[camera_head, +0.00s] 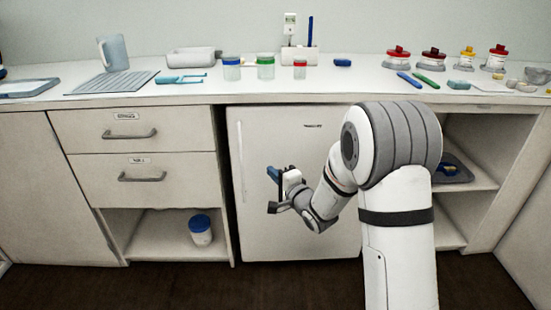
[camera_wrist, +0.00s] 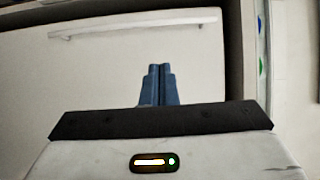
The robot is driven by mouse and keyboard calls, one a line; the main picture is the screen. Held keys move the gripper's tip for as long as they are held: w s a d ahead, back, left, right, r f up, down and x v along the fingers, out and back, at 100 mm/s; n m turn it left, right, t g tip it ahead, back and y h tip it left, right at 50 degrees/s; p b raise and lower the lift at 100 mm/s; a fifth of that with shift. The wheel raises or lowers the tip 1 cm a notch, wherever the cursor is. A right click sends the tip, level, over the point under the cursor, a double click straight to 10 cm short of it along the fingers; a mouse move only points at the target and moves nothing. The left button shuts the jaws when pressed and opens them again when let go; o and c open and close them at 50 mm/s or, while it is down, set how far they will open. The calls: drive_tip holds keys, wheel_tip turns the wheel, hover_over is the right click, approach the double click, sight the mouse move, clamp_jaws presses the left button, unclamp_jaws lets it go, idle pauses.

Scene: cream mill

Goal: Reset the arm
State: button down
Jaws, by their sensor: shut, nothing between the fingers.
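My arm reaches over in front of the white fridge door (camera_head: 290,230) in the head view, bent at the elbow with the forearm low. My gripper (camera_head: 272,174) is in front of the door's left half, clear of the counter above. In the wrist view the blue fingers of my gripper (camera_wrist: 158,72) are together and empty. A pale panel with a long white bar handle (camera_wrist: 135,24) fills the view beyond them. I cannot tell the exact gap between the fingertips and the panel.
The counter (camera_head: 190,94) above holds jars, a jug (camera_head: 113,53) and tools. Drawers (camera_head: 140,130) stand to the left of the fridge, over an open shelf with a blue-lidded tub (camera_head: 200,230). Open shelves (camera_head: 460,135) are at the right. Dark floor (camera_head: 200,285) in front is clear.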

drive_tip(key=s+d+r+n+g+h+p, duration=0.2)
drive_tip(key=s+d+r+h+p, duration=0.25)
drive_tip(key=d+r+p, duration=0.35)
drive_tip(key=s+d+r+n+g+h+p, duration=0.15)
drive_tip(key=s+d+r+h+p, duration=0.35)
drive_tip(key=r, duration=0.6)
drive_tip(key=s+d+r+n+g+p, duration=0.2)
drive_tip(key=s+r+p, duration=0.2)
drive_tip(key=s, duration=0.4)
drive_tip(key=s+d+r+n+g+h+p, duration=0.1)
drive_tip(key=s+d+r+n+g+p, duration=0.1)
drive_tip(key=s, duration=0.7)
drive_tip(key=s+d+r+n+g+p, duration=0.3)
drive_tip(key=s+r+g+p, duration=0.1)
drive_tip(key=s+r+p, duration=0.3)
drive_tip(key=shift+s+d+p, duration=0.15)
drive_tip(key=shift+s+p, duration=0.55)
drive_tip(key=shift+p, duration=0.1)
